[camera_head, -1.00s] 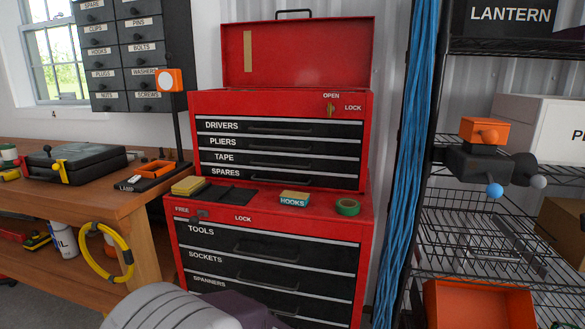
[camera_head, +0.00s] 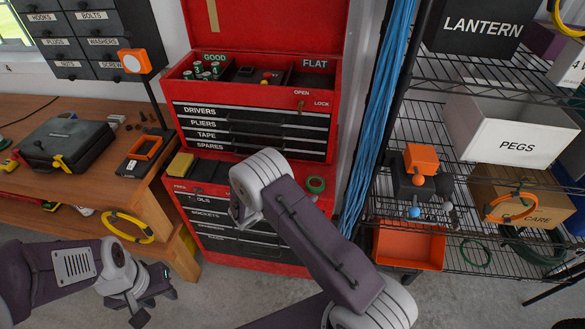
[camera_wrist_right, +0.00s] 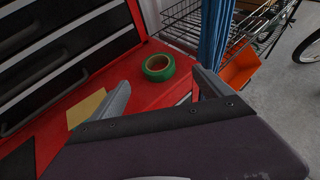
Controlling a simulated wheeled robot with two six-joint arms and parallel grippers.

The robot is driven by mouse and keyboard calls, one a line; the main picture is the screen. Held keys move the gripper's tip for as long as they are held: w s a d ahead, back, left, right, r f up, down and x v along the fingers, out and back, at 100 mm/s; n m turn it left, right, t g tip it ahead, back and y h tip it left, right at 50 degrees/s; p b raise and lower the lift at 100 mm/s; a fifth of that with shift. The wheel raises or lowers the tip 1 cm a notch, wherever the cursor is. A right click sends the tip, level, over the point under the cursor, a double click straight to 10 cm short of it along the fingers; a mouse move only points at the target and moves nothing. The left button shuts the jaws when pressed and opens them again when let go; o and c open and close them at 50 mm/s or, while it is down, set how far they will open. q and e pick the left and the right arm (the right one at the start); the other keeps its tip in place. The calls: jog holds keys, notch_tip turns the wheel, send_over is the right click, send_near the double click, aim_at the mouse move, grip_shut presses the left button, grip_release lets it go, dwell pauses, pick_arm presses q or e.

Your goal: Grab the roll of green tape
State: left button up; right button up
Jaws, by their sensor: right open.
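The roll of green tape (camera_head: 316,190) lies flat on the red top of the lower tool chest, near its right end. In the right wrist view the green tape (camera_wrist_right: 158,78) lies beyond and between my right gripper's fingers (camera_wrist_right: 161,92), which are apart with nothing between them. In the head view my right arm covers the middle of the chest top and hides most of that gripper. My left gripper (camera_head: 146,300) hangs over the floor at lower left, away from the tape; its jaw opening is unclear.
The open red tool chest (camera_head: 318,120) rises behind the tape. A yellow block (camera_head: 180,165) sits at the left of the ledge. Blue cables (camera_head: 385,110) hang just right of the chest, beside a wire shelf with an orange bin (camera_head: 408,250). A workbench (camera_head: 140,200) stands left.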

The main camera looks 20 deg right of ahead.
aim_at(313, 184)
jog(key=p+x, duration=0.1)
jog(key=x, duration=0.3)
jog(key=shift+d, duration=0.1)
jog(key=p+x, duration=0.1)
jog(key=x, duration=0.3)
jog(key=shift+w+d+f+p, duration=0.15)
jog(key=shift+w+p, duration=0.15)
jog(key=shift+w+d+f, duration=0.2)
jog(key=shift+d, duration=0.05)
jog(key=shift+a, duration=0.1)
jog(key=c, duration=1.5)
